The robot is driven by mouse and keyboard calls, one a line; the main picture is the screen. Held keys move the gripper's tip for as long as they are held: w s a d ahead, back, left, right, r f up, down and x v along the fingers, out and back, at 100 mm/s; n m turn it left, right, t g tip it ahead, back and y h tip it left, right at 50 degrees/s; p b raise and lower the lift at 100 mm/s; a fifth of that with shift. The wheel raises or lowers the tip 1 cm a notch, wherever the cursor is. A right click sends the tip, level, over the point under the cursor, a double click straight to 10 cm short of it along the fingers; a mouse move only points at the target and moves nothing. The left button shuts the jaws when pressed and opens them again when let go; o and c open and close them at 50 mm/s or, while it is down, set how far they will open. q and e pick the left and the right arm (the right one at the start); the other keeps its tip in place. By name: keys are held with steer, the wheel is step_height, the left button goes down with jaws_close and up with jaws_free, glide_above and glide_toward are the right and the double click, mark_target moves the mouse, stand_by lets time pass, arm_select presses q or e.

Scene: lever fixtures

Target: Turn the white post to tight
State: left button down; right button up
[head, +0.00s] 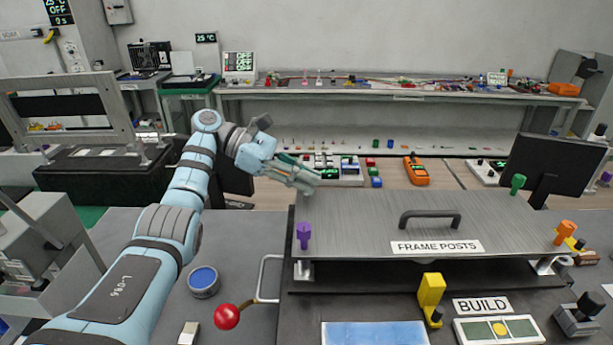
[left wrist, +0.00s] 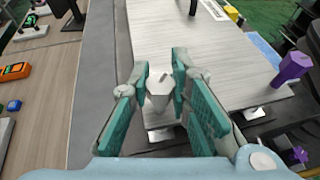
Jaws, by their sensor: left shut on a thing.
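The white post (left wrist: 159,92) stands at the back left corner of the grey frame plate (head: 350,215), between the two green-padded fingers of my left gripper (left wrist: 161,72). My left gripper (head: 305,181) is shut on it. In the head view the fingers hide the post, and no tight mark can be read. The plate also shows in the left wrist view (left wrist: 200,45). My right gripper is not in view.
A purple post (head: 304,235) stands at the plate's front left, a green post (head: 517,184) at the back right, an orange post (head: 566,232) at the front right. A dark handle (head: 430,215) rises from the plate. A red-knobbed lever (head: 227,316) stands in front.

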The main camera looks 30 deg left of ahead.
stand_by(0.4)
arm_select(q)
steer(key=c, duration=1.5)
jaws_free()
steer(key=shift+o, duration=0.2)
step_height(320, 180, up, 10)
steer(key=shift+r, duration=0.1)
